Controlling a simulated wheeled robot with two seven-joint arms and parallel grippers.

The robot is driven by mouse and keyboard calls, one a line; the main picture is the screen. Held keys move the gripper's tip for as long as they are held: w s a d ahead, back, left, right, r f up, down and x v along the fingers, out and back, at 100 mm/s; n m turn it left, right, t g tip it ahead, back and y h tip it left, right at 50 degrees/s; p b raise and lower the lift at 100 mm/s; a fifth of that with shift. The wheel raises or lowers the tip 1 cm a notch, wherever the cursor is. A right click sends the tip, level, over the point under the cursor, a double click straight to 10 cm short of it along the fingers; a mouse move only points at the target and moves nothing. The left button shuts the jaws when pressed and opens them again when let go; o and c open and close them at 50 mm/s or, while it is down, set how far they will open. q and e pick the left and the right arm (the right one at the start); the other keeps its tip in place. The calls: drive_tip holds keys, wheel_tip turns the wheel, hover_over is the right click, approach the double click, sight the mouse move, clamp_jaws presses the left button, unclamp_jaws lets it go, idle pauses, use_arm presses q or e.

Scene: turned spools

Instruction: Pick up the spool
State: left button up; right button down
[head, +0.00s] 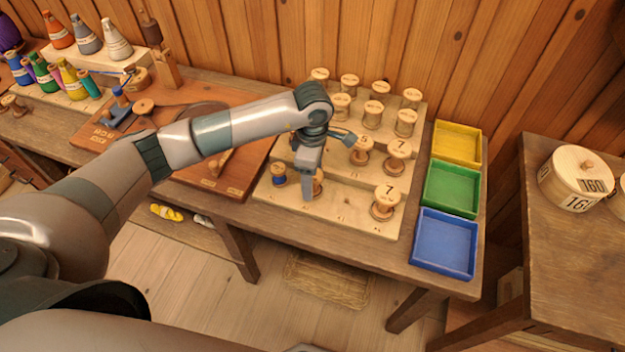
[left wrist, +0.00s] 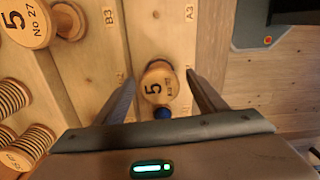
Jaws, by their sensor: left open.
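A wooden spool (left wrist: 158,82) marked 5 stands on the lowest step of a pale stepped rack. It sits between the two fingers of my left gripper (left wrist: 160,78), with a gap on each side. In the head view the same spool (head: 319,184) is partly hidden behind my left gripper (head: 309,190). The jaws are open and hold nothing. A blue item (left wrist: 162,113) shows next to the spool towards the palm; in the head view a blue spool (head: 279,178) stands to its left. My right gripper is not seen.
Several spools stand on the rack (head: 345,215), including one marked 7 (head: 385,202) to the right. Yellow (head: 457,144), green (head: 451,188) and blue (head: 443,243) trays lie right of it. A brown board (head: 232,185) lies left.

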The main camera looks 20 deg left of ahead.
use_arm(q)
drive_tip(key=shift+c, duration=0.6)
drive_tip(key=c, duration=1)
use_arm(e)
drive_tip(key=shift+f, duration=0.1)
